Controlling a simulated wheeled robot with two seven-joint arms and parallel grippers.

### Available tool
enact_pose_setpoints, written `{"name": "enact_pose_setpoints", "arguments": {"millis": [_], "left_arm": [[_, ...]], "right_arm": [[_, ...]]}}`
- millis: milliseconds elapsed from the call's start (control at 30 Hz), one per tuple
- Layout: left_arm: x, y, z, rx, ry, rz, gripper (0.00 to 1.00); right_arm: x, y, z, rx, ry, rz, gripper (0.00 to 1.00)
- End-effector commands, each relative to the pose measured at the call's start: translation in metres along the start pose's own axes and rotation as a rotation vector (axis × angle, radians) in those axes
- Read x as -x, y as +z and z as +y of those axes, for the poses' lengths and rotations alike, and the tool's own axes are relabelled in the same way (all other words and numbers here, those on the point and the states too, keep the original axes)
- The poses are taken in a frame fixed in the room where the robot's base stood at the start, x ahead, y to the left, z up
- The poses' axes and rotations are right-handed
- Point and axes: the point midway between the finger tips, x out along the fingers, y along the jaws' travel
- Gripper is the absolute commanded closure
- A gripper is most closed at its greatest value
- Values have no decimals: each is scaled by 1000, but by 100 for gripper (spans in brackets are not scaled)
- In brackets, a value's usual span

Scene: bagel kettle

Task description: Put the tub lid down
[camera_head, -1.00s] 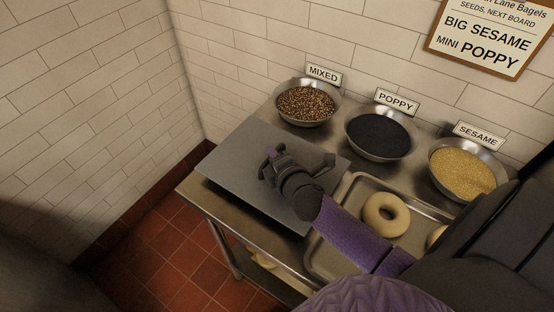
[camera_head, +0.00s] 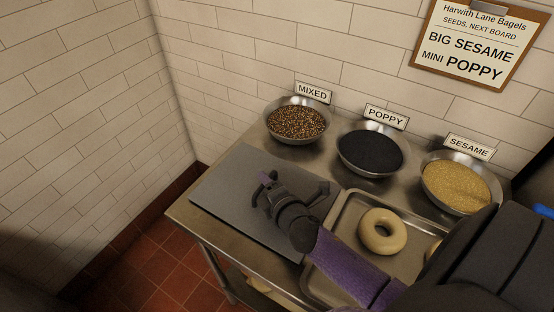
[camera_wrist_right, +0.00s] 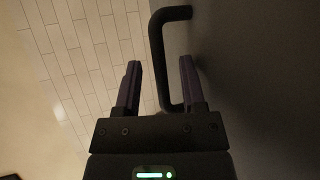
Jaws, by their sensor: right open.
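The tub lid (camera_head: 226,199) is a flat grey rectangular panel. In the head view it lies at the left end of the steel counter and appears to rest flat on it. My right gripper (camera_head: 268,189) is over the lid at its black bar handle (camera_head: 323,189). In the right wrist view the handle (camera_wrist_right: 157,55) runs between the two fingers of the open right gripper (camera_wrist_right: 160,75), with gaps showing beside it. The lid's dark face (camera_wrist_right: 260,75) fills the right of that view. My left gripper is not in view.
A metal tray (camera_head: 345,215) with a bagel (camera_head: 382,231) stands right of the lid. Bowls of mixed seeds (camera_head: 297,121), poppy (camera_head: 371,151) and sesame (camera_head: 456,184) line the back. An order board (camera_head: 474,40) hangs on the tiled wall. A narrow strip of counter (camera_head: 210,228) is bare in front.

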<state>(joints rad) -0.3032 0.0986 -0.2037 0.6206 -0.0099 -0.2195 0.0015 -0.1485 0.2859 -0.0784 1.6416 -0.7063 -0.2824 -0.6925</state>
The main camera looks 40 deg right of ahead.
Motion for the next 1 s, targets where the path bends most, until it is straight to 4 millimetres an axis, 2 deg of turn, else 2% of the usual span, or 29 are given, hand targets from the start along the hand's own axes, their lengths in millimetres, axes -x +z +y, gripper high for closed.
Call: {"name": "enact_pose_setpoints", "arguments": {"millis": [300, 433, 567, 1000], "left_arm": [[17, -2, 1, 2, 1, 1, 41], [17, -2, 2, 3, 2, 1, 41], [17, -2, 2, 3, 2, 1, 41], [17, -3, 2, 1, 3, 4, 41]], "right_arm": [[78, 1, 2, -1, -2, -2, 48], [100, 0, 1, -1, 0, -2, 48], [107, 0, 1, 0, 2, -1, 48], [107, 0, 1, -3, 1, -2, 48]]}}
